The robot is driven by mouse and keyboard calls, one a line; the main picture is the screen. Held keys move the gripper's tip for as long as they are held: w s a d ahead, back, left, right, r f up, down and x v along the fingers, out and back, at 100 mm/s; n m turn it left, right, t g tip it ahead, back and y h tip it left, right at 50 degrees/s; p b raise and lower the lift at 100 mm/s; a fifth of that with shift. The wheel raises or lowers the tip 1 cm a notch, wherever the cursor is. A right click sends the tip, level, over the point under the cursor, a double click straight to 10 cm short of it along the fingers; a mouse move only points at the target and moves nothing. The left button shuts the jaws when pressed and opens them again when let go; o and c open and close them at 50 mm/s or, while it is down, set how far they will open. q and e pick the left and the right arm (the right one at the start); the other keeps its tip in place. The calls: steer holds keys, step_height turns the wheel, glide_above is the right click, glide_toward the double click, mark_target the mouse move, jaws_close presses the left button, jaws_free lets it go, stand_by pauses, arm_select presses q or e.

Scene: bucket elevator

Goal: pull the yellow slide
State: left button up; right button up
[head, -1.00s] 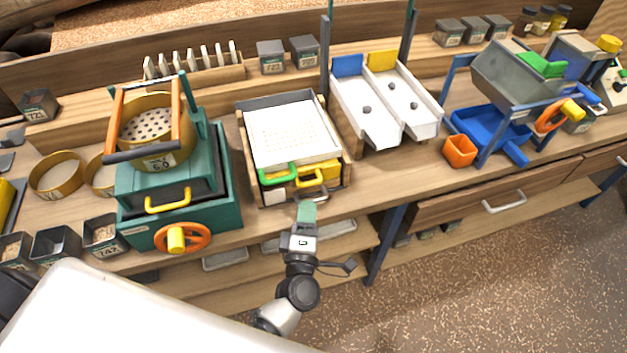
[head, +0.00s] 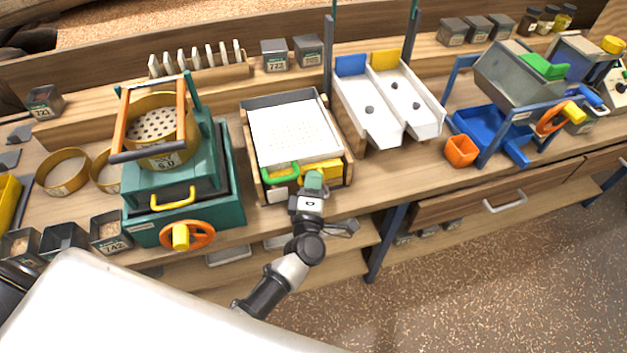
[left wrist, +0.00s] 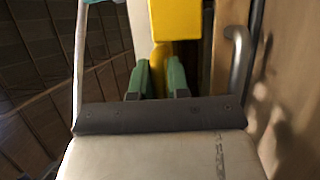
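The yellow slide (head: 322,170) shows at the front of a wooden box under a white perforated tray (head: 290,132). Its yellow handle is mostly hidden behind my left gripper (head: 313,180) in the head view. In the left wrist view a yellow part (left wrist: 175,18) lies ahead of the fingertips. The green fingers of my left gripper (left wrist: 158,75) stand a little apart there, with yellow showing in the gap. I cannot tell whether they press on it. A green handle (head: 283,174) sits just to the left. My right gripper is out of view.
A teal sieve machine (head: 185,205) with an orange wheel stands to the left. A white two-lane chute (head: 385,105) stands to the right. A drawer with a grey handle (head: 505,202) is at the lower right. The floor in front is clear.

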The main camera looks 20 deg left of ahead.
arm_select(q)
jaws_close()
steer(key=shift+s+d, duration=0.55)
steer(key=shift+s, duration=0.25)
steer(key=shift+o, duration=1.6)
jaws_free()
steer(key=shift+o, duration=1)
steer(key=shift+s+d+r, duration=0.1)
